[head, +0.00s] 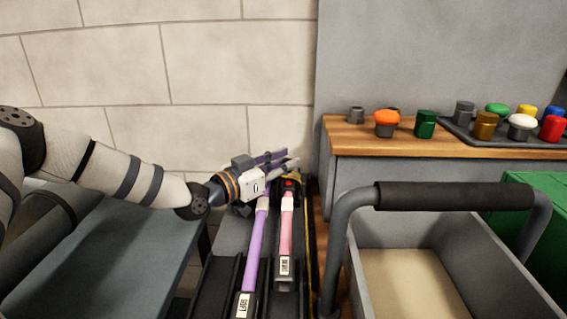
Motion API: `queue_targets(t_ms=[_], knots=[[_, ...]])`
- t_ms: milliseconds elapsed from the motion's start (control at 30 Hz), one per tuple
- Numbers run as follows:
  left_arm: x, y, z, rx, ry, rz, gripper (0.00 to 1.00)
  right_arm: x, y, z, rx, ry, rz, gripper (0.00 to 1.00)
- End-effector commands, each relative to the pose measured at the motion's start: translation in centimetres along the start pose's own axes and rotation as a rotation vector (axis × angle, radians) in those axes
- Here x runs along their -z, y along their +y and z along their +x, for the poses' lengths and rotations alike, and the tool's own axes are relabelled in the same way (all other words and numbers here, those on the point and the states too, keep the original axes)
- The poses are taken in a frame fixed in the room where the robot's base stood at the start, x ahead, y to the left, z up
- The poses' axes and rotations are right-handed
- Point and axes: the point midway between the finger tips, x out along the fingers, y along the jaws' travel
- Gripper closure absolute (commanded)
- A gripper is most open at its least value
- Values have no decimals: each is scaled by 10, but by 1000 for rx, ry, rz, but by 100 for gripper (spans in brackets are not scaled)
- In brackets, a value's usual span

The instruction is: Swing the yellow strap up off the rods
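The rack (228,272) holds two rods lying side by side in its dark channels. One is a purple rod (255,250) with a white label, the other a pink rod (286,235) with a white label. A thin yellow strip, which looks like the strap (311,235), runs along the rack's right side. Some yellow also shows by a red spot at the rack's far end, partly hidden by my gripper. My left gripper (288,160) is over the far end of the rods, fingers pointing right. Whether it touches or grips the strap is unclear. My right gripper is out of view.
A grey bin (500,258) with a dark padded handle (455,196) stands right of the rack. A wooden-topped counter (400,146) behind it bears several coloured caps and a dark tray. A grey-blue table (110,250) is at left, and a tiled wall is close behind.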

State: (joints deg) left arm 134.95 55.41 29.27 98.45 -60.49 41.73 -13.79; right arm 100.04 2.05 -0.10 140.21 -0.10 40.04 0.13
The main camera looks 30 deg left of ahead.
Motion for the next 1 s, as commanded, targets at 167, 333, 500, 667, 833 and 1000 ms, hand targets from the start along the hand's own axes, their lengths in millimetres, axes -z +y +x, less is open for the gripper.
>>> queue_targets(t_ms=[167,333,500,667,833,1000], knots=[[0,0,0,-1,0,0,100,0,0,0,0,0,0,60],[2,-1,-1,-1,14,-13,100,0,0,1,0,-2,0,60],[10,-5,-5,-1,64,-64,100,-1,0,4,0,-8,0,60],[22,-12,-12,1,149,-151,100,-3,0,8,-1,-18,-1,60],[38,-23,-23,1,261,-264,100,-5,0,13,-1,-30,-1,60],[51,-36,-36,0,376,-378,100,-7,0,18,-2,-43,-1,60]])
